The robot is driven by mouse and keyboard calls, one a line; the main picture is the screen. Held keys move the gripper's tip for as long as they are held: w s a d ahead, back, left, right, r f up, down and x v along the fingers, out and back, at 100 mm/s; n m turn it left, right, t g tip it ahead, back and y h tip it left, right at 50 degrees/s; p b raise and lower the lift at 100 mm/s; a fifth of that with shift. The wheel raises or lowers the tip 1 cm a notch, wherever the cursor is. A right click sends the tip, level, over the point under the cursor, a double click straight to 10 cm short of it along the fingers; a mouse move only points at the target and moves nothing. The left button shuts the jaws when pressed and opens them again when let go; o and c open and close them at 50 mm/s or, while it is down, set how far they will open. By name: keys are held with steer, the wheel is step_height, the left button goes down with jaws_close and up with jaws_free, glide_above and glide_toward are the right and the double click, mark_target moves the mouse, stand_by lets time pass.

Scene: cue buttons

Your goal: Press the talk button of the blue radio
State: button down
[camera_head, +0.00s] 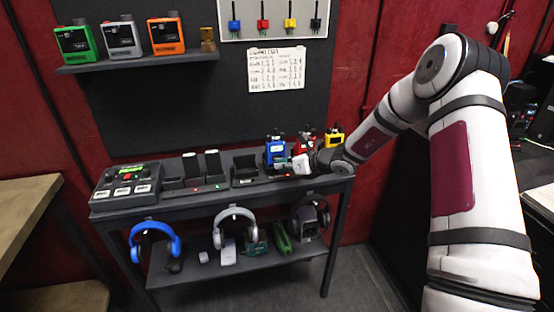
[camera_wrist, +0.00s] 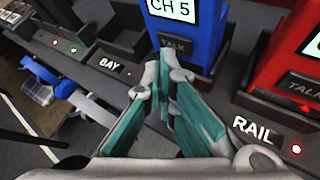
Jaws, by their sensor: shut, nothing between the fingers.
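The blue radio (camera_head: 276,152) stands in a dark holder on the desk, between an empty holder and the red radio (camera_head: 305,143). In the wrist view the blue radio (camera_wrist: 208,30) shows a "CH 5" screen and a dark talk button (camera_wrist: 180,47) marked TALK below it. My gripper (camera_wrist: 172,58) is shut and empty, with its fingertips just in front of the talk button's lower left part. I cannot tell whether they touch it. In the head view my gripper (camera_head: 301,165) is at the desk's front edge, right of the blue radio's base.
The red radio with its own TALK button (camera_wrist: 306,90) stands close on the right. A yellow radio (camera_head: 334,137) is further right. A "BAY" label (camera_wrist: 110,64) and a "RAIL" label (camera_wrist: 257,130) mark the desk front. A control box (camera_head: 127,186) sits at the left end.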

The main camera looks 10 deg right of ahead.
steer(key=shift+w+b, duration=0.3)
steer(key=shift+w, duration=0.3)
stand_by(1.7)
steer(key=shift+s, duration=0.15)
stand_by(0.5)
steer(key=shift+s+p, duration=0.65)
steer(key=shift+s, duration=0.2)
steer(key=shift+s+p, duration=1.7)
steer(key=shift+s, duration=0.85)
